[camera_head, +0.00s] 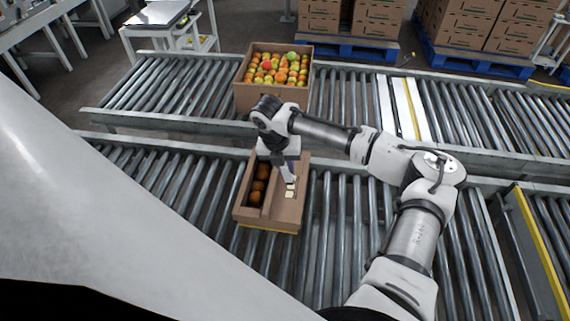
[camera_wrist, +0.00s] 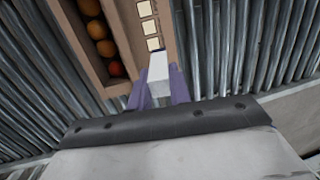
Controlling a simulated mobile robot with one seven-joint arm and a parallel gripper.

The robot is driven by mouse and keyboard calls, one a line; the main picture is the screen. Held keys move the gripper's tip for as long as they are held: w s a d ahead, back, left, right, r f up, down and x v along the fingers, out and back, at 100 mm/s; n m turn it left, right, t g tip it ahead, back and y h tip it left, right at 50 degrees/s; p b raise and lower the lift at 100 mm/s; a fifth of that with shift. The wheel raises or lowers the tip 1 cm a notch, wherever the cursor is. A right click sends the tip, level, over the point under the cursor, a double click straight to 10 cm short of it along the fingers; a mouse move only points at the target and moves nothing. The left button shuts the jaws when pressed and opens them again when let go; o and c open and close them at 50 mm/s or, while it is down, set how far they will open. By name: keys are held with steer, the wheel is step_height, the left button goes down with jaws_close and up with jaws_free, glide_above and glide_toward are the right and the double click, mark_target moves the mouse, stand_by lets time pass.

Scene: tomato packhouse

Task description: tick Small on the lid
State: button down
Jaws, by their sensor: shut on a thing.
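A cardboard box (camera_head: 241,207) stands on the near roller conveyor. A brown lid panel (camera_head: 287,215) covers its right part; the left part is open, with orange-red tomatoes (camera_head: 260,185) inside. A column of cream squares (camera_head: 290,194) runs along the lid; they also show in the wrist view (camera_wrist: 150,27). Any words beside them are too small to read. My gripper (camera_head: 288,177) is over the lid at the squares.
A second box (camera_head: 270,98) full of red, orange and green tomatoes stands on the far conveyor, behind my gripper. Stacked cartons (camera_head: 375,20) on blue pallets are at the back. Bare rollers (camera_head: 345,215) lie right of the near box.

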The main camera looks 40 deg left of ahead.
steer(key=shift+f+b, duration=2.4)
steer(key=shift+f, duration=0.5)
steer(key=shift+r+p, duration=0.1)
steer(key=shift+p, duration=0.2)
steer(key=shift+w+f, duration=0.1)
steer(key=shift+f, duration=0.45)
steer(key=shift+w+a, duration=0.2)
steer(key=shift+a, duration=0.4)
steer(key=shift+s+d, duration=0.25)
steer(key=shift+d, duration=0.4)
steer(key=shift+w+a, duration=0.25)
steer(key=shift+a, duration=0.4)
steer(key=shift+w+a, duration=0.2)
steer(key=shift+a, duration=0.4)
steer(key=shift+s+d+p, duration=0.25)
steer(key=shift+d+p, duration=0.05)
steer(key=shift+d, duration=0.35)
steer(key=shift+s+d+p, duration=0.2)
steer(key=shift+d+p, duration=0.1)
steer(key=shift+d, duration=0.3)
stand_by(0.5)
